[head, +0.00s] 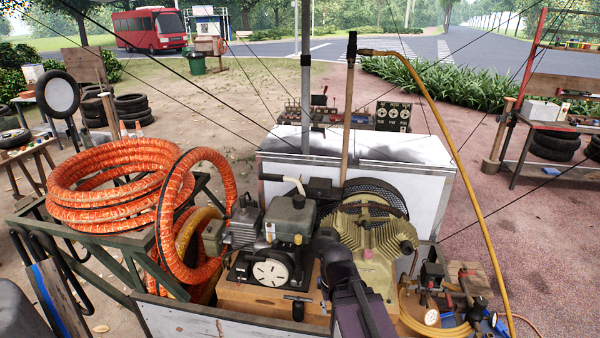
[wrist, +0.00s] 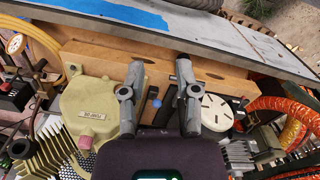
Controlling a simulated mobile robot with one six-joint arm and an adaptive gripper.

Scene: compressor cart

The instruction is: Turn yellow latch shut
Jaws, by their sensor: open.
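I cannot make out a yellow latch in either view. In the wrist view my gripper (wrist: 159,68) is open, its two grey fingers spread above the wooden box (wrist: 222,78). Nothing is held. A dark upright strip and a small blue dot (wrist: 157,103) show between the fingers. The yellowish compressor housing (wrist: 90,108) with a small label is left of the fingers, and a pale slotted disc (wrist: 217,112) is just to their right. In the head view my dark arm covers part of the cart front, and the fingers cannot be made out there.
In the head view, the engine (head: 285,235) and finned compressor (head: 368,245) crowd the cart. Orange hose coils (head: 110,185) lie on the left rack. Valves and a gauge (head: 432,317) stand at right, beside a yellow hose (head: 450,135). A pale panel (wrist: 200,32) borders the wooden box.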

